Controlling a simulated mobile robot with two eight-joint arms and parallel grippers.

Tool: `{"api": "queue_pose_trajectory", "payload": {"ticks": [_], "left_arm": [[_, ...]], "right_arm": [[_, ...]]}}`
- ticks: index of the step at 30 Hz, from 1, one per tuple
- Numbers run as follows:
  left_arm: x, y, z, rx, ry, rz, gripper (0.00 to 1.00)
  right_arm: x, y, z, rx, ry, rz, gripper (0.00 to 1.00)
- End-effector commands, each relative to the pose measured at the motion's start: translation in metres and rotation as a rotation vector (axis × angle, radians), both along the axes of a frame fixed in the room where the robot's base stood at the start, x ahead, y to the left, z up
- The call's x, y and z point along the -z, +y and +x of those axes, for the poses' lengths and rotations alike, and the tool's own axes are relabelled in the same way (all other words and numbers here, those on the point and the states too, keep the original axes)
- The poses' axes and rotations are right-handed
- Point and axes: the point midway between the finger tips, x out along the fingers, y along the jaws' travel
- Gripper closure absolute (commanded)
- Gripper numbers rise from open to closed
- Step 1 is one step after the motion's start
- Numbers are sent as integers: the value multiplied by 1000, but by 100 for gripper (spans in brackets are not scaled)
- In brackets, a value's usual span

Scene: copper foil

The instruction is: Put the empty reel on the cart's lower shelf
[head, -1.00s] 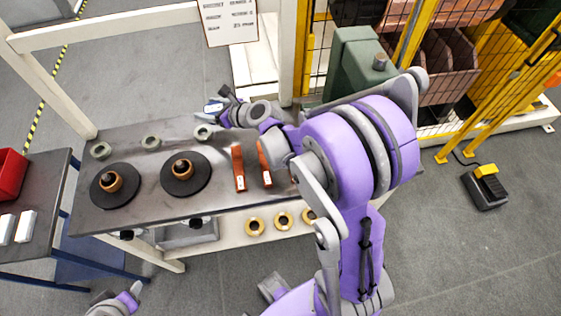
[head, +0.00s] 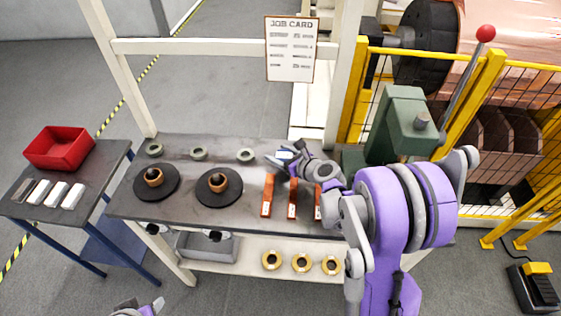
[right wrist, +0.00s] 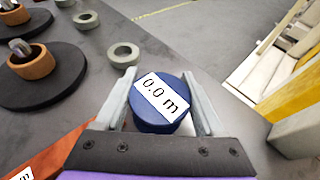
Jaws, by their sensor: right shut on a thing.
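The empty reel (right wrist: 162,103) is a small blue cylinder with a white "0.0 m" label. In the right wrist view it sits between the two grey fingers of my right gripper (right wrist: 160,84), which is shut on it. In the head view the reel (head: 283,155) and my right gripper (head: 288,157) are at the back of the workbench, right of the grey rings. I cannot tell how high the reel is held. The cart (head: 22,208) stands at the left, with a blue lower shelf (head: 108,248) partly hidden under its top. My left gripper (head: 140,308) barely shows at the bottom edge.
The workbench (head: 235,145) holds grey rings (head: 198,153), two black discs (head: 219,200) with copper rolls, and orange bars (head: 267,196). A red bin (head: 60,148) and white blocks (head: 56,193) lie on the cart's top. A green press (head: 398,125) stands at the bench's right end.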

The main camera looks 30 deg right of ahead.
Motion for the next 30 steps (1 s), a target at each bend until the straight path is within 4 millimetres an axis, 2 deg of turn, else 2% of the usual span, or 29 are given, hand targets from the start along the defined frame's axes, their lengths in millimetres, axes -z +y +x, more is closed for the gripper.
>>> {"api": "queue_pose_trajectory", "payload": {"ticks": [3,6,18,19,23,24,30], "left_arm": [[4,0,-1,0,2,0,50],[4,0,-1,0,3,0,50],[9,0,-3,0,5,0,50],[8,0,-3,0,5,0,50],[8,0,-3,0,5,0,50],[8,0,-3,0,5,0,50],[7,0,-2,0,4,0,50]], "right_arm": [[20,0,0,0,1,0,86],[27,0,0,0,0,0,86],[32,0,-1,0,1,0,86],[31,0,0,0,1,0,26],[30,0,0,0,0,0,2],[30,0,0,0,0,0,0],[30,0,0,0,0,0,0]]}}
